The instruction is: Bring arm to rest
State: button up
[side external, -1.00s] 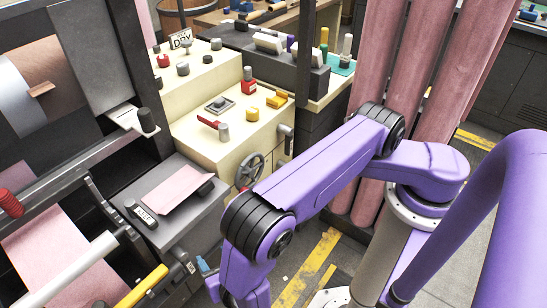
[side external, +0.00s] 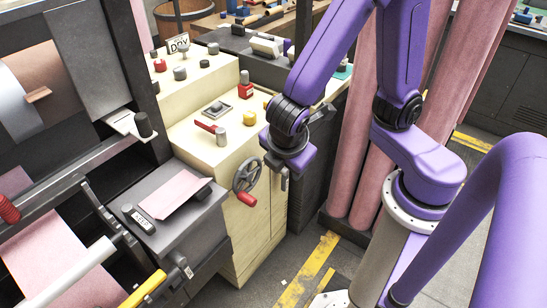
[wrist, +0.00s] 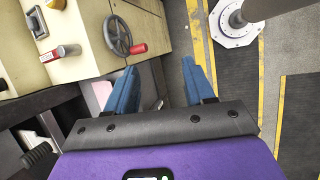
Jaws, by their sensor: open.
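My purple arm (side external: 325,55) is folded up in the side external view, with its elbow out of the top of the picture. Its wrist hangs in front of the cream control cabinet, right of the handwheel. My gripper (wrist: 162,84) shows in the wrist view as two blue fingers spread wide apart, with nothing between them. In the side external view the fingers are hard to make out below the purple hand (side external: 290,160).
The cream cabinet (side external: 240,235) carries knobs and a handwheel (side external: 246,175) with a red handle. Pink felt rolls (side external: 365,150) stand upright behind my arm. A grey stand (side external: 170,225) with a pink sheet (side external: 172,192) is at left. Floor with yellow stripes (side external: 308,268) is clear.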

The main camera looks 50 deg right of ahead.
jog(key=s+d+r+m+g+y, duration=0.2)
jog(key=s+d+r+m+y, duration=0.2)
jog(key=s, duration=0.5)
jog(key=shift+s+d+r+y, duration=0.25)
jog(key=shift+d+r+y, duration=0.25)
jog(key=shift+d, duration=0.75)
